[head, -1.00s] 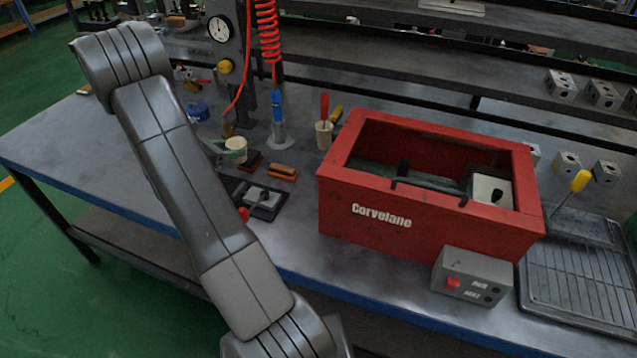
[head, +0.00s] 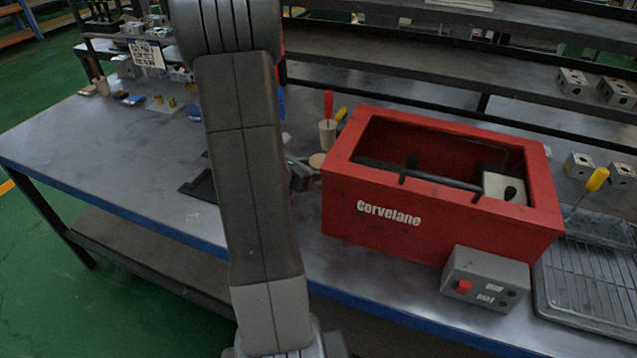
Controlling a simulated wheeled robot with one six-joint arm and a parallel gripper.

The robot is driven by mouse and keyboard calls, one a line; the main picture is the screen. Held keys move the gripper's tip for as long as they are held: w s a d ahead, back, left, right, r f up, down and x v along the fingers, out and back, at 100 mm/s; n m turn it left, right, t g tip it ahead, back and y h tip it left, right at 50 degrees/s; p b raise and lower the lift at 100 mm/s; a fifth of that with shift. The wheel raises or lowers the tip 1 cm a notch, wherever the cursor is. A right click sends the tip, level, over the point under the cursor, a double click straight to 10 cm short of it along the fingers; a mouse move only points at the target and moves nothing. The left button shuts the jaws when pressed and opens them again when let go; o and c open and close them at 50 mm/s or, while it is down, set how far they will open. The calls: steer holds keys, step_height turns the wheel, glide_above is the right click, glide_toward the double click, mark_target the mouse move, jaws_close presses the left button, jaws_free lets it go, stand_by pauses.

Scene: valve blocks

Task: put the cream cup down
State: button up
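The cream cup (head: 317,160) shows as a small pale round top just left of the red box, partly hidden. My gripper (head: 304,168) is a dark shape at the cup's left side, mostly behind my arm. It appears shut on the cup, since the cup has moved along with it. The fingertips are too small to make out clearly. I cannot tell whether the cup's base touches the table.
A red box (head: 375,226) stands close on the right, with a grey switch box (head: 487,278) before it. A cream holder (head: 327,134) with screwdrivers stands just behind the cup. Bare table (head: 120,150) lies left of my arm.

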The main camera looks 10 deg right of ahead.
mark_target(318, 183)
steer(key=shift+s+d, duration=0.35)
steer(key=shift+d, duration=0.1)
steer(key=shift+f+b, duration=0.95)
steer(key=shift+f, duration=0.8)
steer(key=shift+f+b, duration=0.3)
steer(key=shift+b, duration=0.05)
steer(key=o, duration=0.8)
steer(key=shift+r, duration=0.15)
steer(key=shift+r+p, duration=0.2)
steer(key=shift+p, duration=0.2)
steer(key=p+v, duration=0.1)
steer(key=v, duration=1.1)
steer(key=shift+f, duration=0.15)
